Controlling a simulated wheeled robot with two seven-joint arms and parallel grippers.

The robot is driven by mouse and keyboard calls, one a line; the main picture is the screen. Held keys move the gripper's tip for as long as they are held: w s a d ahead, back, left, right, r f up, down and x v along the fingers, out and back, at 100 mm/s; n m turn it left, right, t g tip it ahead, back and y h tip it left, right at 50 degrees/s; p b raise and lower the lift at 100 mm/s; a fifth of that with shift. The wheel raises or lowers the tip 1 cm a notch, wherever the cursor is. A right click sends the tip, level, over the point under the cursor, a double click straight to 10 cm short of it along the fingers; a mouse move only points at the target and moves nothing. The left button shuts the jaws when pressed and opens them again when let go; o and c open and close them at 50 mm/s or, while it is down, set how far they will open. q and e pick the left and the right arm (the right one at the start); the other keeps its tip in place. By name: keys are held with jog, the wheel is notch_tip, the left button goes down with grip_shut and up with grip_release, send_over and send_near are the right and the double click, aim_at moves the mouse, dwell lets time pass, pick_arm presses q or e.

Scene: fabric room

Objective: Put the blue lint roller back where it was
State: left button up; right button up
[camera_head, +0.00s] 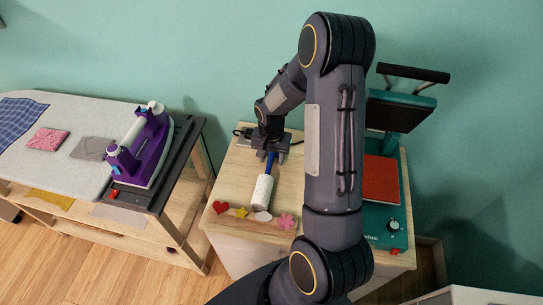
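The blue lint roller (263,190) is at the middle of the small wooden table (225,185). Its blue handle points to the back and its white roll points to the front. I cannot tell whether it rests on the tabletop or is slightly above it. My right gripper (271,156) is over the back end of the blue handle, pointing down. Its fingertips are small and partly hidden, so whether they are closed on the handle does not show. My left gripper is not in view.
A red heart (221,208), yellow star (241,212), white oval (263,216) and pink flower (285,221) line the table's front edge. A teal press (398,110) with a red pad (381,180) stands right. A purple iron (145,150) stands on the ironing board (75,185) left.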

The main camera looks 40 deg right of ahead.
aim_at(271, 156)
jog(key=shift+r, duration=0.15)
jog(key=shift+r+p, duration=0.3)
jog(key=shift+p, duration=0.15)
jog(key=shift+r+p, duration=0.55)
notch_tip(271, 156, up, 11)
jog(key=b, duration=0.2)
jog(key=s+a+r+n+t+y, duration=0.2)
jog(key=s+a+r+n, duration=0.2)
jog(key=s+a, duration=0.4)
jog(key=s+a+r+n+t+y, duration=0.1)
jog(key=s+a+r+n+t, duration=0.2)
jog(key=s+a+r, duration=0.3)
jog(key=s+a+n, duration=0.1)
jog(key=s+a, duration=0.1)
jog(key=s, duration=0.2)
jog(key=shift+n+t+y+p, duration=0.3)
jog(key=shift+y, duration=0.1)
jog(key=shift+s, duration=0.1)
jog(key=shift+c, duration=0.7)
jog(key=shift+r, duration=0.1)
